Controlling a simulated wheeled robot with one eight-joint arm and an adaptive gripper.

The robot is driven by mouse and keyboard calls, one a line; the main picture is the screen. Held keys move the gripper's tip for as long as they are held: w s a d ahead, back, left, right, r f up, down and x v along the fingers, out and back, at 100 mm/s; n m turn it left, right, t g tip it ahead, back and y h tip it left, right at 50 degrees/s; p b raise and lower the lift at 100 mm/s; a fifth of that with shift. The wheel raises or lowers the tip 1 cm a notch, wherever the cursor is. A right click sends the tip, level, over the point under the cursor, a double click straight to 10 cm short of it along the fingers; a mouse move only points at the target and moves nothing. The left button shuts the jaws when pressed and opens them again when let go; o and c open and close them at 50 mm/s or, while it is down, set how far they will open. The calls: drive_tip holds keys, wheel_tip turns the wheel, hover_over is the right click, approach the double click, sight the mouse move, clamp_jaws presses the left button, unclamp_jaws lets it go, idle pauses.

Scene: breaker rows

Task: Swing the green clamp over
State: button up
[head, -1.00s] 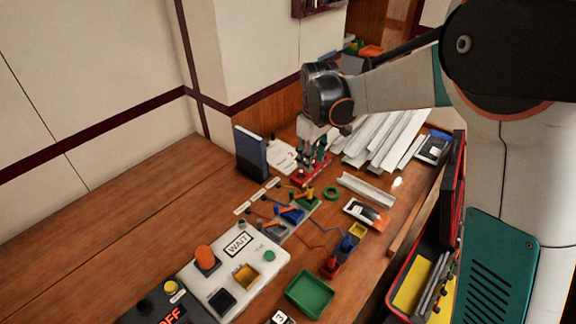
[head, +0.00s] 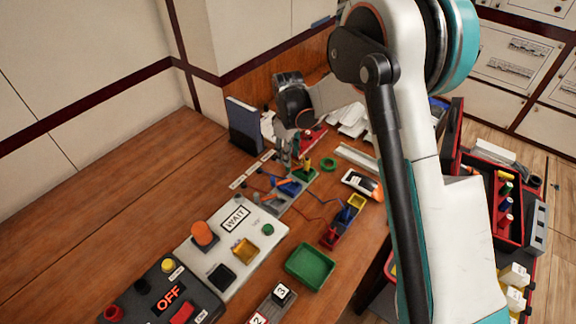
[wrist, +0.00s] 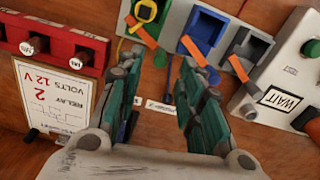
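The green clamp (head: 305,172) is the green block with a yellow part on top, at the far end of a row with a blue block (head: 289,187) and a grey block (head: 276,202). In the wrist view the green clamp (wrist: 149,12) is at the top edge, partly cut off, with a yellow ring and an orange lever. My gripper (head: 286,160) is just above and left of it in the head view. The clamp lies beyond the fingertips.
A red block with several knobs (wrist: 60,42) and a relay card (wrist: 48,98) lie to the left in the wrist view. The WAIT panel (head: 215,262), a green tray (head: 310,267) and a blue binder (head: 244,126) stand nearby. Bare wood lies at the left.

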drive_tip(key=shift+f+b, duration=0.6)
drive_tip(key=shift+f, duration=1.75)
clamp_jaws()
